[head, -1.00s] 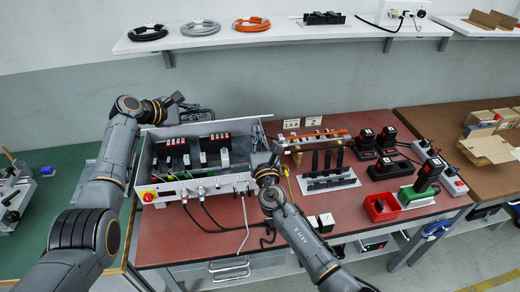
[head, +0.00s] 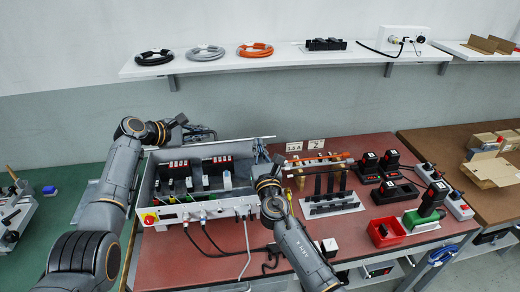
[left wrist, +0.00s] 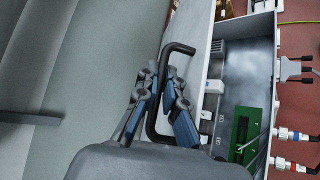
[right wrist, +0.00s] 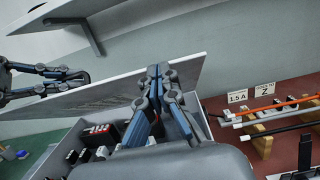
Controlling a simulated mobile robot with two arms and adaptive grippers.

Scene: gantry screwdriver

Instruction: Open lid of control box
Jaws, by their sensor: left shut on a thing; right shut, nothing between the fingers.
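The control box (head: 186,215) is a grey case on the red-brown table, with its inside showing. Its lid (head: 225,145) is raised and seen nearly edge-on along the back; it is a pale panel in the right wrist view (right wrist: 95,95). My left gripper (head: 203,132) is shut on the lid's dark bar handle (left wrist: 158,122), seen clearly in the left wrist view. My right gripper (head: 276,162) is shut and empty by the box's right end. In the right wrist view its fingertips (right wrist: 158,70) overlap the lid near its right end; I cannot tell if they touch.
A rack of rods (head: 318,160), a black holder (head: 330,205), a red bin (head: 386,232) and several black and red battery units stand to the right. A shelf (head: 290,60) with coiled cables runs above. Cables hang from the box front onto the table.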

